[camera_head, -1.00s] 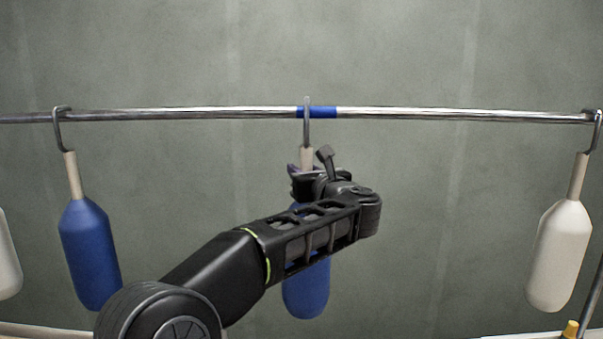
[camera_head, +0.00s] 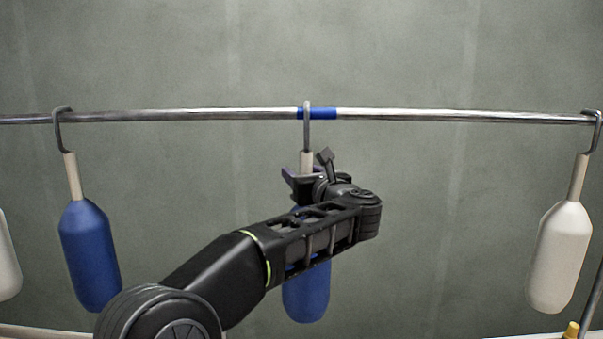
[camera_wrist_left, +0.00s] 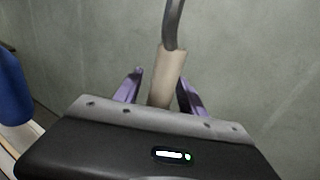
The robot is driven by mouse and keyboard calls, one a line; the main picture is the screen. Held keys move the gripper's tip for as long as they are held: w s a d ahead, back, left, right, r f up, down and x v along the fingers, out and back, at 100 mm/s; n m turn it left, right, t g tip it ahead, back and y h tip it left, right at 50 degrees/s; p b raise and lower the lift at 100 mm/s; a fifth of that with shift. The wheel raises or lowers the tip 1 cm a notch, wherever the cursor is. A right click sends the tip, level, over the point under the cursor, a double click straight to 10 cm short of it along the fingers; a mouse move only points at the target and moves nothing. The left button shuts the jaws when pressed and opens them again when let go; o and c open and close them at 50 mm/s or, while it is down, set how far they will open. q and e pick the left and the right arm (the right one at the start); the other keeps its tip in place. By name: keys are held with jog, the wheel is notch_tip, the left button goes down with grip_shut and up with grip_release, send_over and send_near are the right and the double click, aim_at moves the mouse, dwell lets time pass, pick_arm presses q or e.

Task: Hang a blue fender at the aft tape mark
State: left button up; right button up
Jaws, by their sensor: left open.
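A blue fender (camera_head: 306,297) hangs by its grey hook (camera_head: 306,128) at the blue tape mark (camera_head: 323,113) on the rail (camera_head: 410,114). The hook sits over the left part of the tape. My left gripper (camera_head: 300,178) is at the fender's pale neck, and my arm hides the middle of the fender. In the left wrist view the pale neck (camera_wrist_left: 167,75) stands between the two purple fingers (camera_wrist_left: 158,90), with gaps on both sides. The gripper is open around it. My right gripper is not in view.
Another blue fender (camera_head: 88,255) hangs on the rail at the left. A white fender (camera_head: 560,257) hangs at the right end, and part of another white one (camera_head: 7,262) shows at the left edge. The rail between them is clear.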

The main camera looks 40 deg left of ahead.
pick_arm(q)
jog(key=b+v, duration=0.2)
jog(key=v, duration=0.5)
jog(key=shift+d, duration=0.1)
jog(key=shift+s+d+r, duration=0.1)
jog(key=shift+s+d, duration=0.15)
jog(key=shift+d, duration=0.05)
